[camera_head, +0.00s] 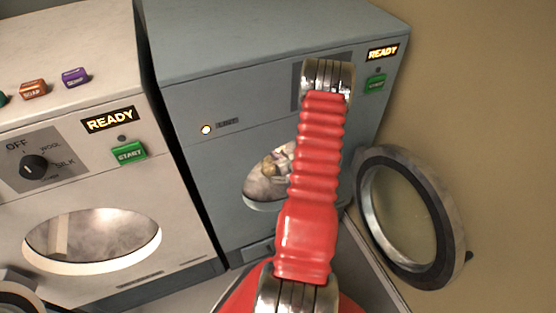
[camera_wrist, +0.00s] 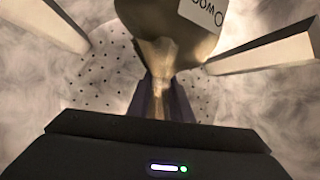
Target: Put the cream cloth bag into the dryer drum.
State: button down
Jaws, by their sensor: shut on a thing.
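The cream cloth bag (camera_wrist: 175,32) hangs out beyond my gripper (camera_wrist: 166,103) in the wrist view, with a white label on it. My gripper's two dark fingers are shut on the bag's narrow gathered neck. Behind the bag is the perforated metal wall of the dryer drum (camera_wrist: 95,75). The dryer (camera_head: 235,60) is the blue-grey machine in the head view, with its round door (camera_head: 400,215) swung open to the right. Something pale shows inside its round opening, too small to identify surely. My red arm hides part of the opening, and my gripper is not clear there.
Two pale, paddle-like bars flank the bag inside the drum, at left (camera_wrist: 50,25) and right (camera_wrist: 265,58). A cream machine (camera_head: 75,180) with a dial stands to the left, with small coloured boxes (camera_head: 75,77) on top. A tan wall is at right.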

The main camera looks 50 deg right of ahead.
jog(key=shift+w+d, duration=0.35)
jog(key=shift+w, duration=0.25)
jog(key=shift+w+d, duration=0.3)
jog(key=shift+w, duration=0.25)
jog(key=shift+f, duration=3.5)
jog(key=c, duration=1.5)
grip_release()
